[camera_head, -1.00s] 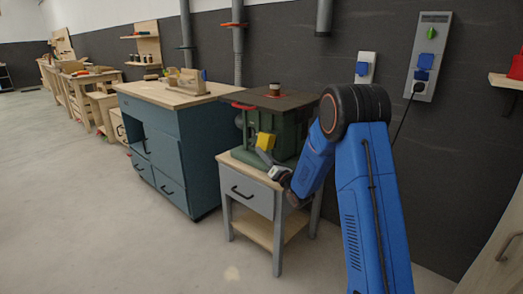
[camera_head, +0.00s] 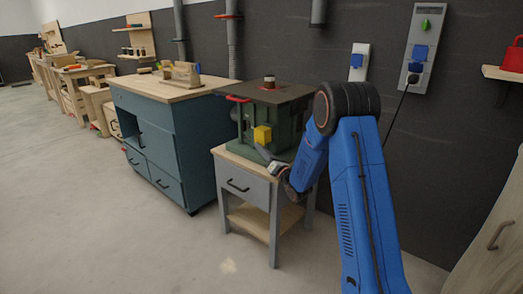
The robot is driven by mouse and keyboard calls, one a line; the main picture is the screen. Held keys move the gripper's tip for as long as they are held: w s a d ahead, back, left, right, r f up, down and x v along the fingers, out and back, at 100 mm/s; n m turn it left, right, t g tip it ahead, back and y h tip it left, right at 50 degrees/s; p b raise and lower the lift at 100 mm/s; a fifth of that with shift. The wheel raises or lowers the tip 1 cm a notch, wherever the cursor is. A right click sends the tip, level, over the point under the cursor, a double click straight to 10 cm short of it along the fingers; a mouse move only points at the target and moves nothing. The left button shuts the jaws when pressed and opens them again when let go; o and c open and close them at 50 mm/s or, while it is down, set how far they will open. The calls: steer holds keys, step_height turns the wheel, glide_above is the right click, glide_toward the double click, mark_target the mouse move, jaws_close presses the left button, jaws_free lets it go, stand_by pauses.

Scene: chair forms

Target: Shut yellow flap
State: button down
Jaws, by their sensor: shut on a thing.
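The yellow flap (camera_head: 262,134) is a small yellow box-like cover on the front of a green machine (camera_head: 283,128) with a dark flat top. The machine stands on a grey table with a wooden top. My blue arm hides the right side of the machine.
The grey table (camera_head: 241,187) has a drawer and a lower shelf. A teal cabinet (camera_head: 167,122) with a wooden top stands close to its left. A dark wall with sockets (camera_head: 359,62) is behind. The floor at front left is clear.

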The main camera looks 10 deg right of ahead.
steer(key=shift+w+d, duration=0.1)
steer(key=shift+d, duration=0.1)
steer(key=c, duration=1.8)
jaws_free()
steer(key=shift+d+f, duration=0.1)
steer(key=shift+o, duration=0.2)
steer(key=v, duration=1.7)
steer(key=shift+f, duration=0.1)
